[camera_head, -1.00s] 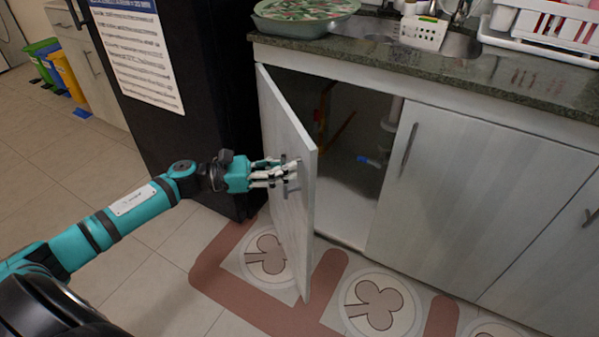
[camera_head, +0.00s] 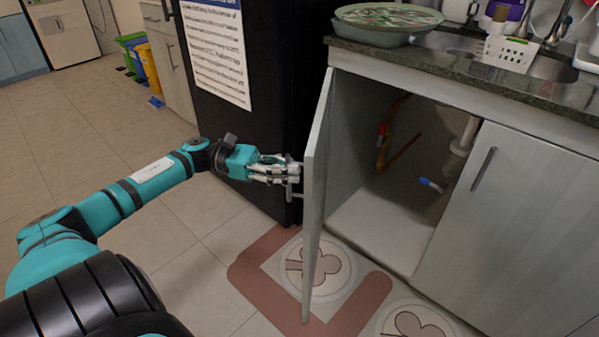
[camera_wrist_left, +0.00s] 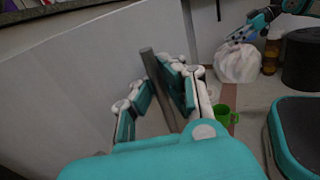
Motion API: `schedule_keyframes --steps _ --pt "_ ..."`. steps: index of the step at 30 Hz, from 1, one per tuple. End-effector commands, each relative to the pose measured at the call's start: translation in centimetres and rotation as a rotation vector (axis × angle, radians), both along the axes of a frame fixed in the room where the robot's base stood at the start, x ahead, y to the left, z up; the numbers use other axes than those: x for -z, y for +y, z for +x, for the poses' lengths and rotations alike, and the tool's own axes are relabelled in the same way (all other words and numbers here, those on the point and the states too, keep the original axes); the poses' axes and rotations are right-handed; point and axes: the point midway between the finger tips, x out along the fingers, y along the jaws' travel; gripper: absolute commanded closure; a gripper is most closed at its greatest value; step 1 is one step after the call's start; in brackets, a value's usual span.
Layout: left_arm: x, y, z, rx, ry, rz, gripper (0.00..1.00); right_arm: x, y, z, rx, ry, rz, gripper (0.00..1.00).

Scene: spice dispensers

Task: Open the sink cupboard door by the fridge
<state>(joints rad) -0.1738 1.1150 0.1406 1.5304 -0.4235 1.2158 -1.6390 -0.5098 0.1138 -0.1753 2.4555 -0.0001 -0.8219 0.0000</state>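The sink cupboard door (camera_head: 316,200) beside the black fridge (camera_head: 255,120) stands wide open, seen almost edge-on in the head view. My left gripper (camera_head: 288,171) is at the outer face of the door, on its bar handle (camera_head: 294,189). The cupboard inside (camera_head: 385,222) is exposed, with pipes and a blue-handled valve (camera_head: 431,185).
A second, closed cupboard door (camera_head: 510,220) is to the right. The counter (camera_head: 460,68) above holds a round tray (camera_head: 388,17) and a white basket (camera_head: 508,53). A patterned mat (camera_head: 265,270) lies below. Coloured bins (camera_head: 153,70) stand far left; the floor left of the door is clear.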

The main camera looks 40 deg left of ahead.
Motion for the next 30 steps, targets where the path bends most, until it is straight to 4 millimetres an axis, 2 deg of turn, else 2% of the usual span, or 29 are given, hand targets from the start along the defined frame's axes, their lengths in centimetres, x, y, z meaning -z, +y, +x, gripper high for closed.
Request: schedule_keyframes --steps 3,14,22,30 --pt "-0.33 0.6 0.18 -0.015 -0.003 -0.004 1.0 -0.26 0.09 0.17 -0.001 -0.015 0.004 0.6" --pt "-0.44 0.72 0.2 -0.017 -0.004 -0.004 1.0 -0.33 0.12 0.2 -0.001 -0.018 0.004 0.6" --pt "-0.28 0.58 0.09 -0.011 -0.003 -0.002 0.66 -0.29 0.12 0.19 -0.002 -0.017 0.005 0.6" --pt "-0.12 0.56 -0.04 -0.007 -0.001 0.0 0.66 -0.31 0.03 0.19 0.0 -0.017 0.004 0.6"
